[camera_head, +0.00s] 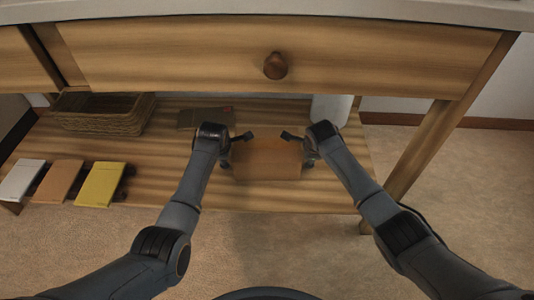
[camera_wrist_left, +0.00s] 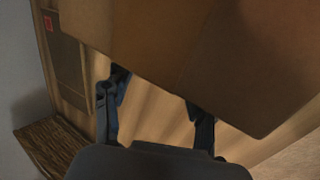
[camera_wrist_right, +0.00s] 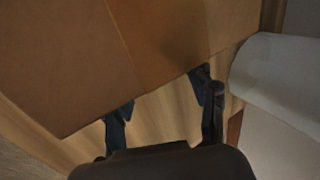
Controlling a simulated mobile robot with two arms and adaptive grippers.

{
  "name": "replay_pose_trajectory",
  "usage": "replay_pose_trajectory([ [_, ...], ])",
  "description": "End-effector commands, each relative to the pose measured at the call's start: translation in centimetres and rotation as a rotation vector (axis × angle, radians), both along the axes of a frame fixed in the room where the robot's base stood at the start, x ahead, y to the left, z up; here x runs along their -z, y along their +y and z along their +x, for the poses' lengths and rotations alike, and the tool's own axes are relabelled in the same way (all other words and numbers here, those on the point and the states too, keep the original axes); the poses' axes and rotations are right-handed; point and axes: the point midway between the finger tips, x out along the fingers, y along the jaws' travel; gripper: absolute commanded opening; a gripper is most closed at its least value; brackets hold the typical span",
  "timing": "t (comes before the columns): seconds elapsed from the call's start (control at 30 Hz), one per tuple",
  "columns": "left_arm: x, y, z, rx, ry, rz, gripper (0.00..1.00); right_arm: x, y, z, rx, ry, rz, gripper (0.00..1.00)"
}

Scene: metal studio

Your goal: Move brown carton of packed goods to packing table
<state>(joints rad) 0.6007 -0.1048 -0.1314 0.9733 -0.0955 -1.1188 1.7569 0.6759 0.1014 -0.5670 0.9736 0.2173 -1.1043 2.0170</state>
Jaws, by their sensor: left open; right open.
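The brown carton (camera_head: 267,160) sits on the low wooden shelf under the drawer, between my two grippers. My left gripper (camera_head: 238,150) is open at the carton's left side. My right gripper (camera_head: 296,150) is open at its right side. In the left wrist view the carton (camera_wrist_left: 205,50) fills the upper part, beyond the open fingers (camera_wrist_left: 158,98). In the right wrist view the carton (camera_wrist_right: 120,60) also stands close to the open fingers (camera_wrist_right: 165,95). I cannot tell whether any finger touches it. I cannot tell which surface is the packing table.
A wicker basket (camera_head: 103,114) and a dark flat item (camera_head: 205,118) lie on the shelf (camera_head: 150,160). A white cylinder (camera_head: 331,108) stands behind my right gripper. White, orange and yellow (camera_head: 100,185) items line the front left. The drawer (camera_head: 270,50) and a table leg (camera_head: 420,150) bound the space.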

Motion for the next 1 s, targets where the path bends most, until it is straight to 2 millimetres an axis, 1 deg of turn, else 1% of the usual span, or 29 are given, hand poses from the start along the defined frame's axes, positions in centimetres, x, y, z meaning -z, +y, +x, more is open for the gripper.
replay_pose_trajectory([
  [0.1,0.0,-1.0,0.1,0.001,-0.002,0.000,0.57,0.0,1.0,0.0,-0.003,-0.001,0.000,0.57],
  [0.2,0.0,-1.4,0.1,0.000,-0.001,0.000,0.57,0.0,1.4,0.0,-0.001,0.000,0.000,0.57],
  [0.57,0.0,-1.6,0.0,0.000,-0.001,0.000,0.57,0.0,1.6,0.0,-0.001,0.000,0.000,0.57],
  [0.87,0.0,-2.8,0.0,0.000,-0.001,-0.003,0.57,0.0,2.8,0.0,-0.002,0.000,0.002,0.57],
  [1.0,0.0,-3.0,0.0,0.002,-0.001,-0.007,0.57,0.0,3.0,0.0,-0.004,-0.001,0.006,0.57],
])
